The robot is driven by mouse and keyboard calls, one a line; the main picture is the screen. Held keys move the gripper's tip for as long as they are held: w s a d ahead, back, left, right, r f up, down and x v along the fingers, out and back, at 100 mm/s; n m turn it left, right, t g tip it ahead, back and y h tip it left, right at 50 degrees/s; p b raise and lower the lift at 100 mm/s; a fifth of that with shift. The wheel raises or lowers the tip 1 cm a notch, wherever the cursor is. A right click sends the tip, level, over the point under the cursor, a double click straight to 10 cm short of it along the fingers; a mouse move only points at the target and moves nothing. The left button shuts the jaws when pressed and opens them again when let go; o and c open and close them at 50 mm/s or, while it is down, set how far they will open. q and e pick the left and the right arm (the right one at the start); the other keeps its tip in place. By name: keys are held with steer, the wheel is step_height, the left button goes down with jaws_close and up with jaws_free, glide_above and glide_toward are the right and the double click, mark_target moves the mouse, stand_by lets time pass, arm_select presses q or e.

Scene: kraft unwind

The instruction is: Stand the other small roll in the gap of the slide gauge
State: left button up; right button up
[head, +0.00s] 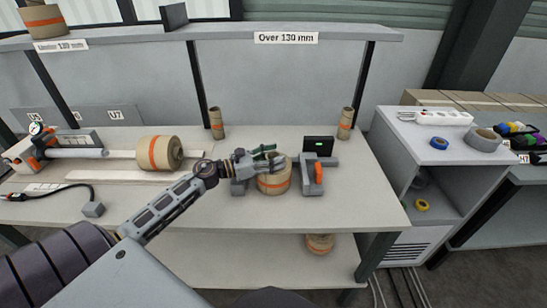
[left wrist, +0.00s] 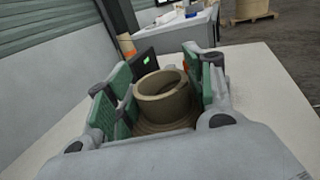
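A small brown roll with an orange band (head: 273,184) stands upright between the jaws of the grey slide gauge (head: 312,187), whose black display (head: 318,145) shows a green light. In the left wrist view the roll's hollow core (left wrist: 160,95) points up, with its wider body lower down. My left gripper (head: 262,160) is over the roll; in the left wrist view its green-padded fingers (left wrist: 160,88) are spread on either side of the core, with visible gaps. Contact lower down is hidden. Another banded roll (head: 160,153) lies on its side at the left. My right gripper is out of view.
Two narrow tubes (head: 216,123) (head: 345,123) stand at the back of the bench (head: 350,210). A roll (head: 319,244) is on the lower shelf, another (head: 43,21) on the upper shelf. A grey block with a cable (head: 93,209) lies front left. The bench's front right is clear.

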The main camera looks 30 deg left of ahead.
arm_select(q)
steer(key=shift+o, duration=0.8)
